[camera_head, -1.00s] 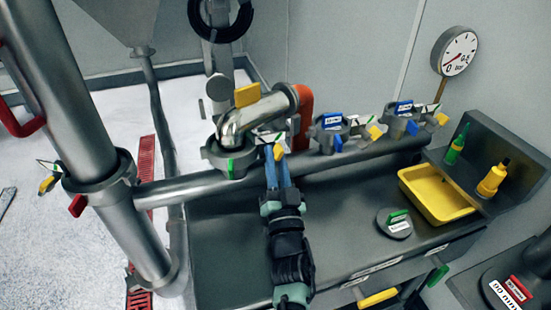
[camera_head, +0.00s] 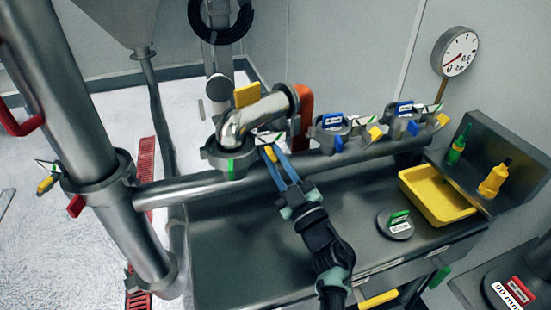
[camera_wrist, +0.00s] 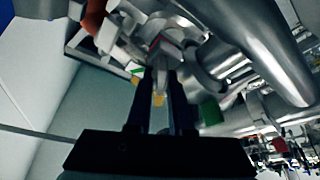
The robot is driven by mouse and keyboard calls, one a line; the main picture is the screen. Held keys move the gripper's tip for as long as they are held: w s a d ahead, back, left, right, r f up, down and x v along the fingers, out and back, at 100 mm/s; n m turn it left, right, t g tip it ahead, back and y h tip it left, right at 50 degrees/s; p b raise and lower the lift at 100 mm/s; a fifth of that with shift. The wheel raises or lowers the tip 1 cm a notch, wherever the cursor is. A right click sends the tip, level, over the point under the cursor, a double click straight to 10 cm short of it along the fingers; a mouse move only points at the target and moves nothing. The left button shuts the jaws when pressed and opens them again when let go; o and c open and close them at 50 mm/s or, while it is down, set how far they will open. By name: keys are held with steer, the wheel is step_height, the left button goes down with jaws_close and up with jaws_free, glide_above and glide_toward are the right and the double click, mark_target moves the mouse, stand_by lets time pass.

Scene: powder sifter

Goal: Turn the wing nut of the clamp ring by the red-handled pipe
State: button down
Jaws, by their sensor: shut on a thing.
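A chrome elbow pipe (camera_head: 256,112) with an orange-red handle (camera_head: 305,112) beside it comes down into a grey clamp ring (camera_head: 215,160) with a green mark. A yellow wing nut (camera_head: 270,153) is on the right side of this ring. My gripper (camera_head: 271,156) has its blue fingers around the wing nut and is shut on it, reaching up from the lower right. In the wrist view, my dark gripper fingers (camera_wrist: 160,84) point at the ring's fittings, with a yellow part (camera_wrist: 158,99) between them. The fingers hide part of the nut.
A thick upright pipe (camera_head: 70,110) at left has a red handle (camera_head: 22,118) and another clamp ring (camera_head: 98,188). Two blue-tagged clamps (camera_head: 330,133) sit on the horizontal pipe to the right. A yellow tray (camera_head: 430,205) and a round lid (camera_head: 395,228) rest on the bench.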

steer(key=shift+n+g+y, duration=0.5)
steer(key=shift+n, duration=1.1)
steer(key=c, duration=0.9)
jaws_free()
steer(key=shift+c, duration=0.2)
steer(key=v, duration=1.3)
steer(key=shift+p, duration=0.3)
steer(key=shift+d+r, duration=0.1)
